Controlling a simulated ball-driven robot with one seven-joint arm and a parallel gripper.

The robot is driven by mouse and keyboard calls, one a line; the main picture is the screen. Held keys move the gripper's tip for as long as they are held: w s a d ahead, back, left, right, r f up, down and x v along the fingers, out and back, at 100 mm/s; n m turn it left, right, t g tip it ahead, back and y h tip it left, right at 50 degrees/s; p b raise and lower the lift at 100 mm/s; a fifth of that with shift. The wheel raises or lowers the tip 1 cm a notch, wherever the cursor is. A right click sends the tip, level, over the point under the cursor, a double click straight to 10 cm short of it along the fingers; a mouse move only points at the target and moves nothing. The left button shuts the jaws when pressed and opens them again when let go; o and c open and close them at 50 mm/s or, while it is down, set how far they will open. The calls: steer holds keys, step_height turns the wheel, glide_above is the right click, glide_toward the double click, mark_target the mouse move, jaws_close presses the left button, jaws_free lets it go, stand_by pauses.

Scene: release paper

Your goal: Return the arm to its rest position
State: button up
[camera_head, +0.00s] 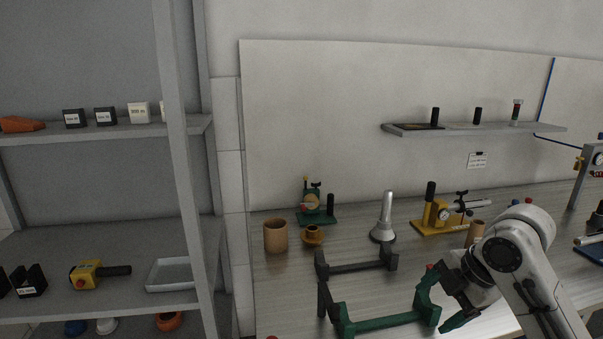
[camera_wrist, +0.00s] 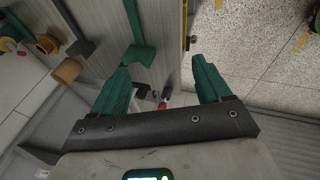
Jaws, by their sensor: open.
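My arm (camera_head: 520,260) reaches in from the lower right in the head view. My gripper (camera_head: 436,308) has green fingers and is over the front of the workbench, close to a green bracket (camera_head: 385,322). In the wrist view my gripper (camera_wrist: 161,72) has its two fingers spread wide apart, with nothing held between them. The green bracket (camera_wrist: 140,52) shows just beyond the fingers there. I cannot tell whether a finger touches it.
The workbench (camera_head: 350,225) holds a dark bracket (camera_head: 357,267), a brown cup (camera_head: 275,236), a silver cone-shaped stand (camera_head: 384,220) and a yellow gauge stand (camera_head: 435,215). A wall shelf (camera_head: 470,129) is behind. A grey rack (camera_head: 180,180) stands at left. Speckled floor (camera_wrist: 270,40) shows beyond the bench edge.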

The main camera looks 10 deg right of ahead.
steer(key=s+a+f+m+y, duration=0.1)
steer(key=s+a+f+m, duration=0.35)
steer(key=a+f, duration=0.25)
steer(key=s+a+f+m, duration=0.3)
steer(key=a+f+m, duration=0.3)
steer(key=a+f, duration=0.15)
steer(key=s+d+f+m+g+h, duration=0.1)
steer(key=s+f+m, duration=0.3)
steer(key=s, duration=0.7)
steer(key=s+d+f+m+g+h, duration=0.2)
steer(key=s+f, duration=0.4)
steer(key=s, duration=0.6)
steer(key=shift+d+f+m+h, duration=0.2)
steer(key=shift+d+m+h, duration=0.3)
steer(key=shift+d+m, duration=0.7)
